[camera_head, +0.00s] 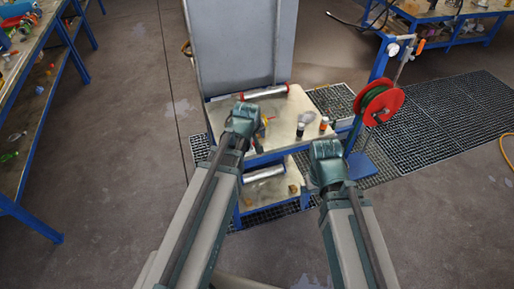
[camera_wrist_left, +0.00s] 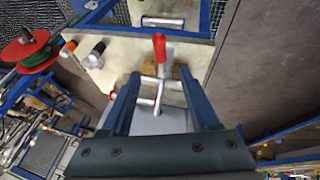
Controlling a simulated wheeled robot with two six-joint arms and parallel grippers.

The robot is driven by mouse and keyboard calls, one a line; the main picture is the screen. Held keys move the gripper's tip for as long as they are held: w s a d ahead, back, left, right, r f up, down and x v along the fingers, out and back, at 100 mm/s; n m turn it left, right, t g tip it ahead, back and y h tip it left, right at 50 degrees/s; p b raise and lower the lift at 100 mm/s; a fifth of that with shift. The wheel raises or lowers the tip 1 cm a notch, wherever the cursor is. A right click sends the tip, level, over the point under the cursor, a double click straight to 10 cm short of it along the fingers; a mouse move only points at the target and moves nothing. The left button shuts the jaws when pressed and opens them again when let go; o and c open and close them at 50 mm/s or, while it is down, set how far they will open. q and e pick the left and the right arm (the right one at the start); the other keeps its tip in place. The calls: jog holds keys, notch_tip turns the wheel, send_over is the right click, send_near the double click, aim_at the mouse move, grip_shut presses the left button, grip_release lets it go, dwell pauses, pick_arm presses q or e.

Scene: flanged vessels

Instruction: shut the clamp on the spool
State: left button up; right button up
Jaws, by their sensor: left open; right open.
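The spool (camera_head: 264,92), a silver tube with red ends, lies at the back of the cream bench top, against a big grey vessel (camera_head: 240,40). A clamp with a red handle (camera_wrist_left: 159,48) and thin metal arms (camera_wrist_left: 160,82) shows in the left wrist view. My left gripper (camera_wrist_left: 162,88) is open, its two fingers on either side of the clamp's metal part; I cannot tell if they touch it. Its fingers and the clamp are mostly hidden by my arm in the head view. My right gripper (camera_head: 326,172) is open and empty, in front of the bench's right side.
Two small bottles, one orange-capped (camera_head: 324,123) and one dark-topped (camera_head: 300,130), stand on the bench's right half. A red reel (camera_head: 379,102) on a blue post (camera_head: 358,135) stands right of the bench. Another silver tube (camera_head: 264,173) lies on the lower shelf.

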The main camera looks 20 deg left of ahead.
pick_arm(q)
jog(key=b+x, duration=1)
jog(key=x, duration=0.2)
jog(key=shift+f, duration=0.1)
grip_shut()
dwell(1.1)
